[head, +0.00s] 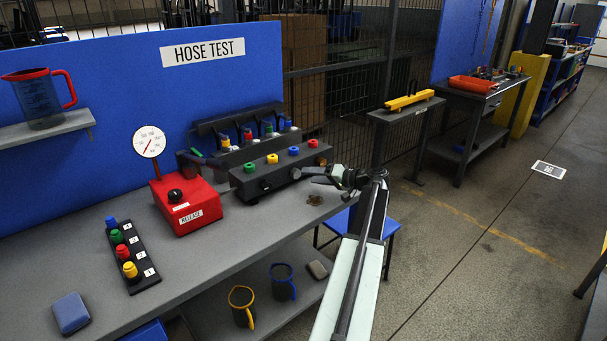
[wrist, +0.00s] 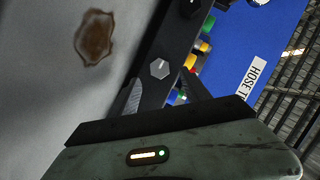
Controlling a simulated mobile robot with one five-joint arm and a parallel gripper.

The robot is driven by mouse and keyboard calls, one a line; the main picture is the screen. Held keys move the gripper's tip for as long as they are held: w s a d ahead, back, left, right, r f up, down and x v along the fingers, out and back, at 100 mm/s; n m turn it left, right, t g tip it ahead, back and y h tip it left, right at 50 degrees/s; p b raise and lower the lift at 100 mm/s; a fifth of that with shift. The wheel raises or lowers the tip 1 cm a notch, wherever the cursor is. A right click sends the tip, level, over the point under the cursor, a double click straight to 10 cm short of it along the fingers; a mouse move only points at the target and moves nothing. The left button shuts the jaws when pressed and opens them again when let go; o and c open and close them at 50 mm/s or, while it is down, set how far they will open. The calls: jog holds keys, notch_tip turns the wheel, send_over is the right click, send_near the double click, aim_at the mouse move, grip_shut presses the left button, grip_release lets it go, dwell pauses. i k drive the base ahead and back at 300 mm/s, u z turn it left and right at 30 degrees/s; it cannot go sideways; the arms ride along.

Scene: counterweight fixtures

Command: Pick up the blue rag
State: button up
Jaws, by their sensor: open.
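The blue rag (head: 71,313) looks like a folded, rounded pad. It lies flat on the grey bench (head: 110,275) at the near left corner in the head view, with nothing on it. My gripper (head: 308,174) is over the bench's right end, far to the right of the rag and apart from it. In the wrist view my gripper (wrist: 162,88) is open, with a black manifold block (wrist: 158,68) showing beyond its fingers. The rag does not show in the wrist view.
A red gauge box (head: 188,205), the manifold (head: 280,168) and a strip of coloured knobs (head: 132,255) stand on the bench between my gripper and the rag. A brown stain (head: 314,200) marks the bench. Mugs (head: 242,305) stand on the lower shelf.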

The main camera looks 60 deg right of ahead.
aim_at(71, 314)
jog(key=u, duration=0.05)
jog(key=k, duration=1)
jog(key=z, duration=0.05)
